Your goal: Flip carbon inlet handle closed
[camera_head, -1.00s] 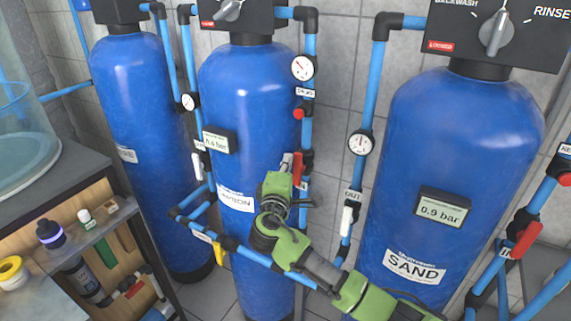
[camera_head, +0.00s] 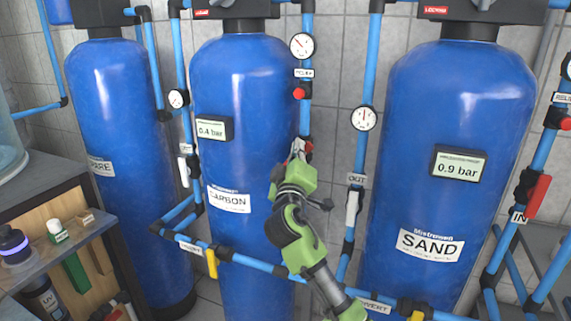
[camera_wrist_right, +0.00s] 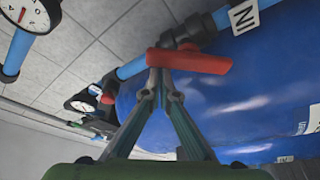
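The carbon tank (camera_head: 243,95) is the middle blue cylinder, with a CARBON label. On the pipe at its right is the inlet valve's red handle (camera_head: 308,146), mostly hidden by my right gripper (camera_head: 298,152) in the head view. In the right wrist view the red handle (camera_wrist_right: 192,61) lies across the fingertips, at an angle to the blue pipe. My right gripper (camera_wrist_right: 160,72) has its fingertips drawn together at the handle's left part. The handle spans both fingers rather than sitting between them; I cannot tell whether they touch. My left gripper is out of view.
The sand tank (camera_head: 447,130) stands to the right and another blue tank (camera_head: 115,130) to the left. A white outlet handle (camera_head: 352,206) and a yellow handle (camera_head: 211,263) are near my right arm. A shelf with bottles (camera_head: 15,246) is at lower left.

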